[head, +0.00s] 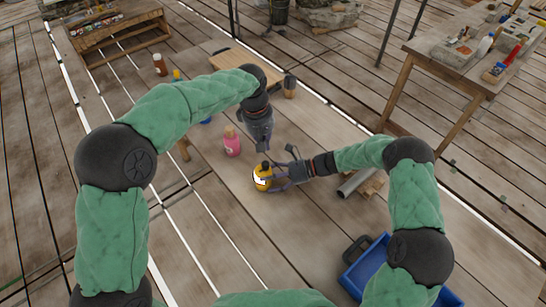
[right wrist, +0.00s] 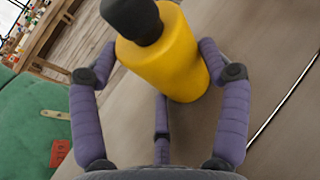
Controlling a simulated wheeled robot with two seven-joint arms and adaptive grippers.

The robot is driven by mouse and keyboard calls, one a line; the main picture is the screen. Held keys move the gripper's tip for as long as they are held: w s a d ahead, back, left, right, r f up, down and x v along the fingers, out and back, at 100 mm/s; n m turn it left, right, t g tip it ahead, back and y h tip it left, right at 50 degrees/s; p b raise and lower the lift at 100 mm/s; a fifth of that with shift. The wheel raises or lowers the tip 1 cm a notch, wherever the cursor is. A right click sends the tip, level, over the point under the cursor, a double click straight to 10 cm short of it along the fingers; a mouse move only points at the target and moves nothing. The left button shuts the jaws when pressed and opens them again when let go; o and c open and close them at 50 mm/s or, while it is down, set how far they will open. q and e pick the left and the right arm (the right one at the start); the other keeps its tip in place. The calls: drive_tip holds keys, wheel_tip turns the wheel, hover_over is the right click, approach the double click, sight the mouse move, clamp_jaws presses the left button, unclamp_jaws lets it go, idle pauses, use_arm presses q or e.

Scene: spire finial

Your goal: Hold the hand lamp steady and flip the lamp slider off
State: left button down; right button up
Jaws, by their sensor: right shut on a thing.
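The yellow hand lamp (head: 262,180) with a dark top stands on the long table (head: 215,185). My right gripper (head: 275,178) reaches it from the right and is shut on it. In the right wrist view, purple fingers flank the lamp's yellow body (right wrist: 178,62), and its black top sticks up between them. My left gripper (head: 263,150) points down just above the lamp, close to its dark top. Its fingers are too small to tell whether they are open or touching it. I cannot make out the lamp slider.
A pink bottle (head: 232,142) stands left of the lamp. A grey pipe (head: 353,182) lies to the right, and a blue tray (head: 366,265) sits at the lower right. A brown bottle (head: 160,64) and a wooden board (head: 240,66) are farther back.

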sight(265, 166)
use_arm(q)
drive_tip(key=m, duration=0.7)
drive_tip(key=m+h, duration=0.1)
drive_tip(key=m, duration=0.6)
drive_tip(key=m+h, duration=0.1)
drive_tip(key=m, duration=0.5)
drive_tip(key=shift+w+a+r+m+t, duration=0.2)
drive_tip(key=shift+a+m+t, duration=0.1)
drive_tip(key=shift+m+t, duration=0.1)
drive_tip(key=x, duration=1)
drive_tip(key=shift+d, duration=0.1)
